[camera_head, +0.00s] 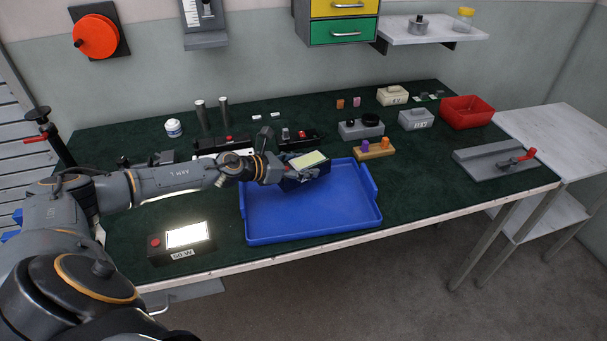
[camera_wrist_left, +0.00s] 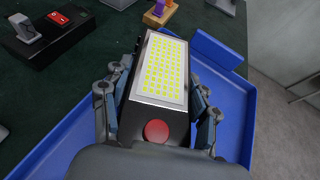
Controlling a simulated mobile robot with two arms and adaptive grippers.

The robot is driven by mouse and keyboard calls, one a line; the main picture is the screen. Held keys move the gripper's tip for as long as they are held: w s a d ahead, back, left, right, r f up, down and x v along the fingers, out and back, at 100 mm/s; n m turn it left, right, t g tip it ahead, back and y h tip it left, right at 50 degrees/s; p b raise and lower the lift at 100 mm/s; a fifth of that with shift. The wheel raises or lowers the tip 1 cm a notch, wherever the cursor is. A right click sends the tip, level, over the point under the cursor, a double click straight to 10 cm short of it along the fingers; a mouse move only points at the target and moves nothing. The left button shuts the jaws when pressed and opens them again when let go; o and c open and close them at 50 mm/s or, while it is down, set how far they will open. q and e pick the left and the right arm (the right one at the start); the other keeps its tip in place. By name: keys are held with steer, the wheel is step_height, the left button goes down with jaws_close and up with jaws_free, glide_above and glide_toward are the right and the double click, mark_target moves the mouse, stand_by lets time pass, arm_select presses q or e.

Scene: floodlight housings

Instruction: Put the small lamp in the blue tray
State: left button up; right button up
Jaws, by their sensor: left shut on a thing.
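A black lamp (camera_head: 308,160) with a pale yellow LED panel is gripped by my left gripper (camera_head: 298,172). In the left wrist view the lamp (camera_wrist_left: 160,75) shows its dotted panel and a red round button at its near end, with the fingers closed on both long sides. The blue tray (camera_head: 310,228) lies below, near the table's front edge, and looks empty otherwise. The lamp is over the tray's back part; whether it touches the tray I cannot tell. A second lamp (camera_head: 180,242), lit white and labelled 50 W, stands left of the tray. My right gripper is out of view.
A red bin (camera_head: 467,112), a grey fixture with a red handle (camera_head: 497,160) and several grey boxes stand to the right. A wooden block with purple and orange pegs (camera_head: 374,152) is near the tray's back right corner. Black fixtures (camera_head: 222,143) stand behind my left arm.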

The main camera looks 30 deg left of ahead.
arm_select(q)
steer(key=shift+w+f, duration=0.2)
steer(key=shift+f, duration=0.75)
steer(key=shift+w+f, duration=0.2)
steer(key=shift+f, duration=0.75)
steer(key=shift+s+f+b, duration=0.1)
steer(key=shift+b, duration=0.3)
steer(key=o, duration=1.6)
steer(key=shift+c, duration=0.2)
